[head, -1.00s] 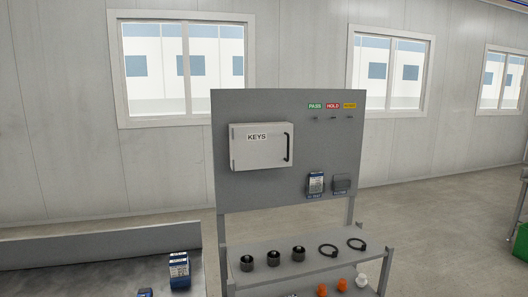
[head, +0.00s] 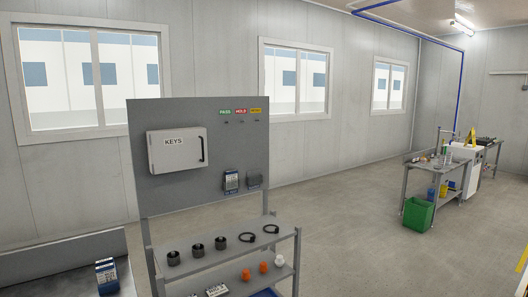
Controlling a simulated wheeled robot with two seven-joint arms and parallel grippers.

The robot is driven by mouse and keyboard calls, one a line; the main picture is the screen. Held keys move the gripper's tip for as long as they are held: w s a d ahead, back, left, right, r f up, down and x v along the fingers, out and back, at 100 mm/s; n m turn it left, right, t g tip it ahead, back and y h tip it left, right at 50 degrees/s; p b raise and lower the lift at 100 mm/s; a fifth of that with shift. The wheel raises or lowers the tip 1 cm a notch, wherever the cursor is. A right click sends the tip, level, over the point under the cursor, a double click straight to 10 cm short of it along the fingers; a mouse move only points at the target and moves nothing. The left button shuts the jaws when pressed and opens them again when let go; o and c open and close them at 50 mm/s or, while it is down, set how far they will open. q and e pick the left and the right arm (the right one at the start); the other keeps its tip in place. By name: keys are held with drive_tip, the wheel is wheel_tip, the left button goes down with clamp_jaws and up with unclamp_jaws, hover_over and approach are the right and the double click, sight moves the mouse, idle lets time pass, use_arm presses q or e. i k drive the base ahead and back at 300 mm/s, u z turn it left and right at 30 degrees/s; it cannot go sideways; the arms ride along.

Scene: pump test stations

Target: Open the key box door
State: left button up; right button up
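The key box (head: 178,150) is a white box labelled KEYS, mounted on the upper left of a grey upright panel (head: 195,196). Its door looks shut. A dark vertical bar handle (head: 202,150) is on the door's right side. Neither of my grippers shows in the head view.
Below the panel a shelf stand (head: 213,260) holds several dark cylindrical parts (head: 197,250), two black rings and orange and white pieces. A grey bench with a blue device (head: 106,276) is at lower left. A green bin (head: 417,216) and workbench stand far right. Floor between is clear.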

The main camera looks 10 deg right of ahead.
sight(174, 151)
drive_tip(key=z, duration=0.65)
drive_tip(key=i, duration=1.05)
drive_tip(key=u, duration=0.3)
drive_tip(key=i, duration=1.25)
drive_tip(key=u, duration=0.95)
